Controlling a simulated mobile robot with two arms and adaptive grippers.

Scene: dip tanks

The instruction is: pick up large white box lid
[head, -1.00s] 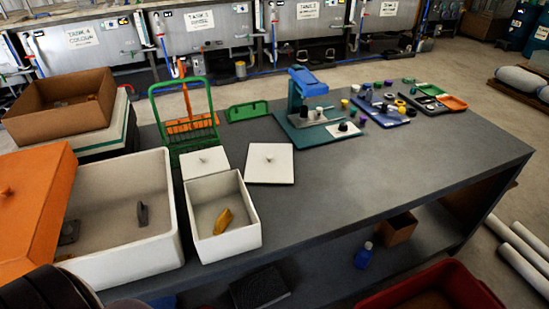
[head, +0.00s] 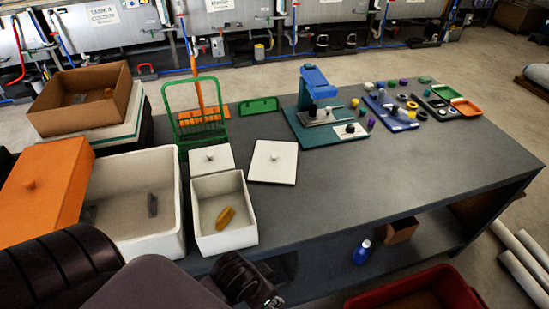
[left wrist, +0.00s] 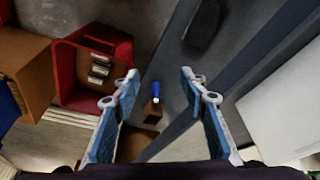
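A large white box (head: 170,237) stands open at the table's left end, with a dark grey piece inside. An orange lid (head: 48,187) with a knob rests at a slant over its left side. A flat white square lid (head: 273,161) with a knob lies on the table behind a smaller open white box (head: 224,243). A smaller white lid (head: 207,157) lies beside it. My left arm comes in at the bottom left, in front of the boxes. In the left wrist view my left gripper (left wrist: 160,80) is open and empty, above the floor and table edge. My right gripper is out of view.
A green rack (head: 198,112), a blue-topped press (head: 315,85) and small parts stand along the table's back. A brown box (head: 80,90) is at the back left. A red bin (head: 425,290) and blue bottle (head: 362,252) are low in front. The table's right middle is clear.

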